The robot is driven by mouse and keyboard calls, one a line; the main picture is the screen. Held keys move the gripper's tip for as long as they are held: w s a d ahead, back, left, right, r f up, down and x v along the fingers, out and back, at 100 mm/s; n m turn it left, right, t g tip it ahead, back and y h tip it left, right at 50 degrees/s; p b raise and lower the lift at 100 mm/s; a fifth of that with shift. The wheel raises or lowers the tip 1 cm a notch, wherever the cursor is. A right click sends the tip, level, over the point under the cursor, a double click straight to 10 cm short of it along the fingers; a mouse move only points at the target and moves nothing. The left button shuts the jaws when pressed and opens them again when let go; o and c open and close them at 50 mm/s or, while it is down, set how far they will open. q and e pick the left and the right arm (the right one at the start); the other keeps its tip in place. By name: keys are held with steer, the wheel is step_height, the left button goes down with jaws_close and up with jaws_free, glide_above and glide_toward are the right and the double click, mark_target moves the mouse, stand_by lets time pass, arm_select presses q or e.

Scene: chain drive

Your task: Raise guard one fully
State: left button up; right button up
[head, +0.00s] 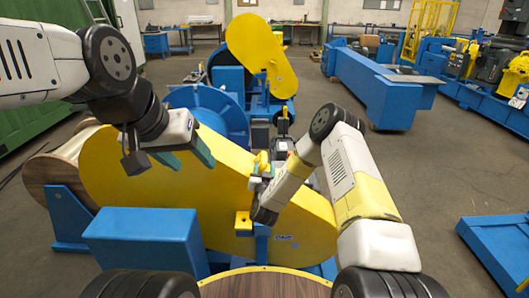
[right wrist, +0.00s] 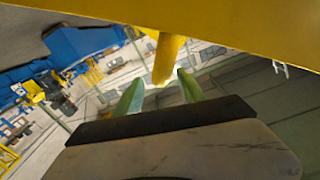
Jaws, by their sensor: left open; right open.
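A large yellow guard (head: 150,185), marked near its lower right end, spans the near machine at a slant. My left gripper (head: 190,157) is open and empty, in front of the guard's upper part; contact cannot be told. In the right wrist view, a yellow handle-like bar (right wrist: 167,55) hangs below a broad yellow surface (right wrist: 230,22). My right gripper (right wrist: 160,76) is open, with the bar's end between or just beyond its green fingertips.
A second yellow guard (head: 262,50) stands raised on the blue machine behind. A wooden reel (head: 55,172) is at the left and a blue box (head: 147,238) in front. A long blue machine (head: 375,88) stands back right. The floor at right is mostly clear.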

mark_target(264, 158)
steer(key=w, duration=0.7)
steer(key=shift+w, duration=0.1)
jaws_close()
stand_by(1.2)
